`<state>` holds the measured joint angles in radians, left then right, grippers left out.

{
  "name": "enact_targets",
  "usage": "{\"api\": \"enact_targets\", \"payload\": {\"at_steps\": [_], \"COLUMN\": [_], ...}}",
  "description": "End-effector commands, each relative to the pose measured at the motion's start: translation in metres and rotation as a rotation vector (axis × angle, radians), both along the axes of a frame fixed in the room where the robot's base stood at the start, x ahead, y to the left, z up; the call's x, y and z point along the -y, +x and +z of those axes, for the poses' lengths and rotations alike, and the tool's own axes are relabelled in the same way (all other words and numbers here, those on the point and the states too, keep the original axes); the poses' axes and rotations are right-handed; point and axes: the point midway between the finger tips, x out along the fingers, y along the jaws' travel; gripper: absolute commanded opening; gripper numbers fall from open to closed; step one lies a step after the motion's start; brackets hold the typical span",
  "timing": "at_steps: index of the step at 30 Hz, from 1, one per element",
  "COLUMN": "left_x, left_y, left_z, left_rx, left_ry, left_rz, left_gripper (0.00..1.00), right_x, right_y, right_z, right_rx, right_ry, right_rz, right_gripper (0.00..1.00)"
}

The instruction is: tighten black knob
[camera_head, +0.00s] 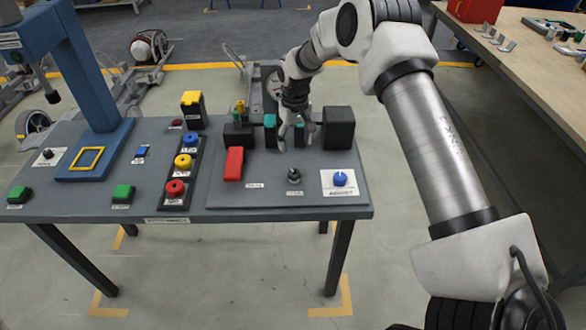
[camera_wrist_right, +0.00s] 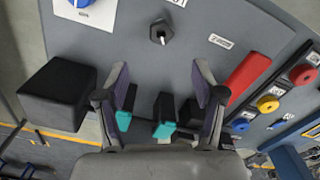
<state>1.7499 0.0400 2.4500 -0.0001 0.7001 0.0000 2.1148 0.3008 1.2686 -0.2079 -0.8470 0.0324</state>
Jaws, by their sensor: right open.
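The black knob (camera_head: 294,177) stands on the grey panel at the right part of the table, between the red handle and the blue knob. It also shows near the top middle of the right wrist view (camera_wrist_right: 160,32). My right gripper (camera_head: 295,135) is above the rear of the panel, behind the knob in the head view. In the wrist view its two fingers (camera_wrist_right: 161,76) are spread and empty, and the knob lies beyond their tips, apart from them. My left gripper is not in view.
Black blocks with teal faces (camera_head: 270,122) stand under and beside the gripper, with a large black block (camera_head: 339,128) to the right. A red handle (camera_head: 234,163) and a blue knob (camera_head: 340,179) flank the knob. A blue press (camera_head: 96,95) stands at left.

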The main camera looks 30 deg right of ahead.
Motion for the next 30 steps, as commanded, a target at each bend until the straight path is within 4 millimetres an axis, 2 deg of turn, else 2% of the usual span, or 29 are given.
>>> {"api": "enact_targets", "payload": {"at_steps": [3, 9, 12, 14, 15, 18, 23, 30], "left_x": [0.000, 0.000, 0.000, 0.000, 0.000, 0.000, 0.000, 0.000], "left_y": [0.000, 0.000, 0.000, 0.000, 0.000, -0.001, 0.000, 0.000], "left_z": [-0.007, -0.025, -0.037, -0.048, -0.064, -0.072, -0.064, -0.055], "left_rx": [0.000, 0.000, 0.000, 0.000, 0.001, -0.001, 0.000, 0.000], "left_ry": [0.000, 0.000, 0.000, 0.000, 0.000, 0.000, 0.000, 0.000], "left_rz": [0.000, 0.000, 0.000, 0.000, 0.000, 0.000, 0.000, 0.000], "left_gripper": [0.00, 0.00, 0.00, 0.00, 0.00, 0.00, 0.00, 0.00], "right_x": [-0.001, -0.003, -0.004, -0.004, -0.005, -0.006, -0.006, -0.006], "right_y": [-0.001, -0.002, -0.002, -0.002, -0.001, 0.001, 0.001, 0.001], "right_z": [-0.006, -0.019, -0.028, -0.036, -0.048, -0.051, -0.060, -0.105], "right_rx": [-0.004, -0.005, -0.003, -0.001, 0.001, 0.007, 0.007, 0.006], "right_ry": [0.007, 0.018, 0.021, 0.022, 0.019, 0.010, 0.010, 0.011], "right_rz": [0.478, 1.272, 1.602, 1.755, 1.794, 1.787, 1.786, 1.784], "right_gripper": [0.69, 0.69, 0.69, 0.69, 0.69, 0.69, 0.69, 0.69]}}
